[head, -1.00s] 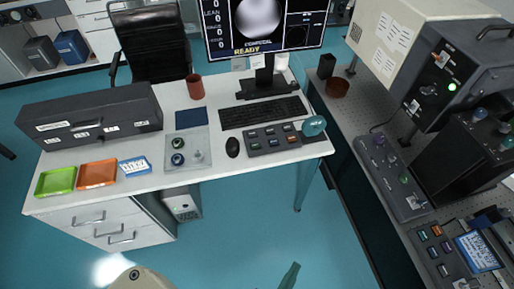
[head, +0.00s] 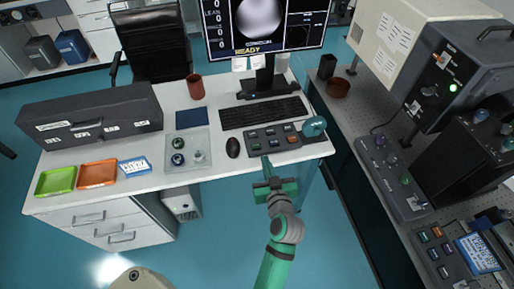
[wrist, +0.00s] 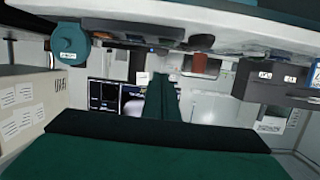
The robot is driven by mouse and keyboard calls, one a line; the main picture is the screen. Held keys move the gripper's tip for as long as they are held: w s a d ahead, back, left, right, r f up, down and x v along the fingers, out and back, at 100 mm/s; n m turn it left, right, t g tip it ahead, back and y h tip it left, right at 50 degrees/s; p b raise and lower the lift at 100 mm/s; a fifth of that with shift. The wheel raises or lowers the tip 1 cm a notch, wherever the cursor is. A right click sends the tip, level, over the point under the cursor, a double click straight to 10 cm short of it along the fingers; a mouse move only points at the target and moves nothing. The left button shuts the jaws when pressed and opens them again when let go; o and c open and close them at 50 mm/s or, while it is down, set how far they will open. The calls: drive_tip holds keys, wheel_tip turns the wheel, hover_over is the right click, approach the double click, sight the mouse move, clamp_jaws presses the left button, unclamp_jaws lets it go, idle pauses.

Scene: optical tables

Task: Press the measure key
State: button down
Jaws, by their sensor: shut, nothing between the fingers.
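A dark key panel (head: 273,138) with several small coloured keys lies at the front right of the white desk. Its key labels are too small to read, so I cannot tell which is the measure key. My gripper (head: 266,161) is shut and empty at the desk's front edge, just in front of the panel in the head view. It appears apart from the keys. In the wrist view, my shut fingers (wrist: 161,92) point forward, with the desk edge upside down along the top. The keys cannot be made out there.
A teal round object (head: 313,126) stands right of the panel; it also shows in the wrist view (wrist: 70,44). A keyboard (head: 262,112) and mouse (head: 233,148) are close by. The monitor (head: 265,22) reads READY. A second key panel (head: 435,251) lies on the right bench.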

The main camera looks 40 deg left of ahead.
drive_tip(key=shift+w+a+r+n+g, duration=0.2)
drive_tip(key=shift+a+r+n+g, duration=0.1)
drive_tip(key=shift+a+r+n, duration=0.25)
drive_tip(key=shift+a+f, duration=0.1)
drive_tip(key=shift+a, duration=0.05)
hover_over(257, 153)
wheel_tip(257, 153, down, 2)
drive_tip(key=shift+a+f, duration=0.1)
drive_tip(key=shift+f, duration=0.1)
wheel_tip(257, 153, down, 2)
drive_tip(key=shift+f+m, duration=0.25)
drive_tip(key=shift+w+f, duration=0.1)
drive_tip(key=shift+f, duration=0.7)
